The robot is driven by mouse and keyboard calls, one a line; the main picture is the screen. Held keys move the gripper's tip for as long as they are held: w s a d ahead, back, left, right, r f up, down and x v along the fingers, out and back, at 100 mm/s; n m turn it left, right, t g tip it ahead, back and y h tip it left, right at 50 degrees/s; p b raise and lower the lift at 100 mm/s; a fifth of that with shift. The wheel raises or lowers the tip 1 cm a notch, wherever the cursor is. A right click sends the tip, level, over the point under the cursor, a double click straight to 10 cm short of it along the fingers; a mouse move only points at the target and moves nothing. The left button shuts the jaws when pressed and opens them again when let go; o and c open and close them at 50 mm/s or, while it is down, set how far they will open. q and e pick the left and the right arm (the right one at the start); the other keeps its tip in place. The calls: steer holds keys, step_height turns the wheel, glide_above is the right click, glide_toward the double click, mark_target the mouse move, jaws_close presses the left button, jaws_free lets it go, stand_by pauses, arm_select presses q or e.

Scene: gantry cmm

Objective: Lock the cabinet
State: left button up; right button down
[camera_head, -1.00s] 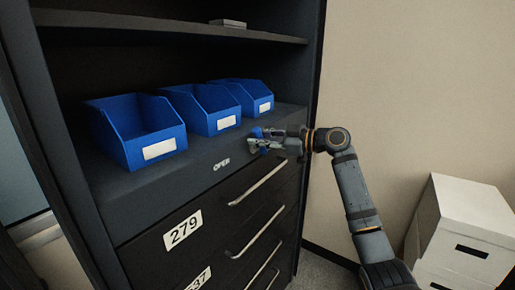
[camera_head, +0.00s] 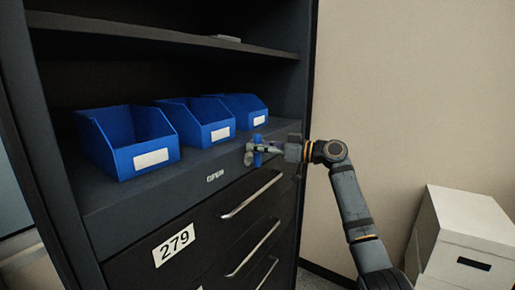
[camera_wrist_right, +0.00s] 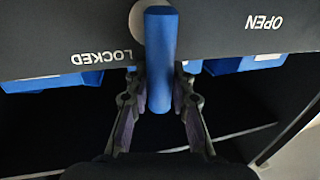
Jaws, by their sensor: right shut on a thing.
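The dark cabinet (camera_head: 195,193) has a blue lock handle (camera_head: 258,150) on a pale round disc on its front strip. The handle stands about upright in the head view. In the right wrist view the handle (camera_wrist_right: 160,65) lies between the labels LOCKED (camera_wrist_right: 101,57) and OPEN (camera_wrist_right: 264,22), which read upside down. The OPEN label (camera_head: 215,175) also shows left of the handle in the head view. My right gripper (camera_head: 264,150) is shut on the handle, one finger each side. The LOCKED label is hidden in the head view. My left gripper is out of view.
Blue bins (camera_head: 127,140) stand in a row on the ledge above the handle. White boxes (camera_head: 465,230) stand at the right by the bare wall.

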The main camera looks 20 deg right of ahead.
steer(key=c, duration=1.1)
jaws_free()
steer(key=v, duration=1.2)
steer(key=shift+d, duration=0.1)
